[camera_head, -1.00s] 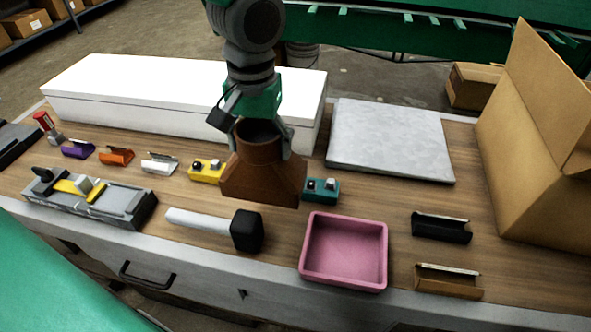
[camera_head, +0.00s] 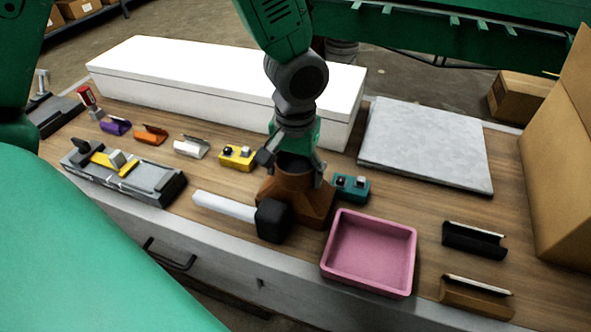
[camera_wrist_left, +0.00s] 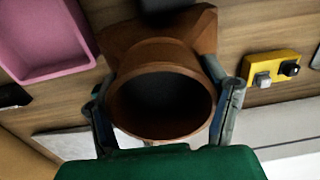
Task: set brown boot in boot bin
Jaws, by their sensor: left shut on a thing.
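The brown boot (camera_head: 300,203), a duct piece with a round collar and a flared lower part, is upright in my left gripper (camera_head: 293,167). In the left wrist view the boot (camera_wrist_left: 165,130) has its round opening facing the camera, with the fingers of the gripper (camera_wrist_left: 165,105) closed on opposite sides of the collar. The boot is low, at or just above the bench; I cannot tell if it touches. The pink open bin (camera_head: 326,262) is empty, just right of and nearer than the boot; it also shows in the left wrist view (camera_wrist_left: 50,73). My right gripper is not in view.
A mallet (camera_head: 272,221) lies close in front of the boot, its black head overlapping it in view. A teal switch box (camera_head: 352,188) is close at right, a yellow one (camera_head: 237,156) at left. Behind are a white box (camera_head: 220,90) and a grey slab (camera_head: 425,145).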

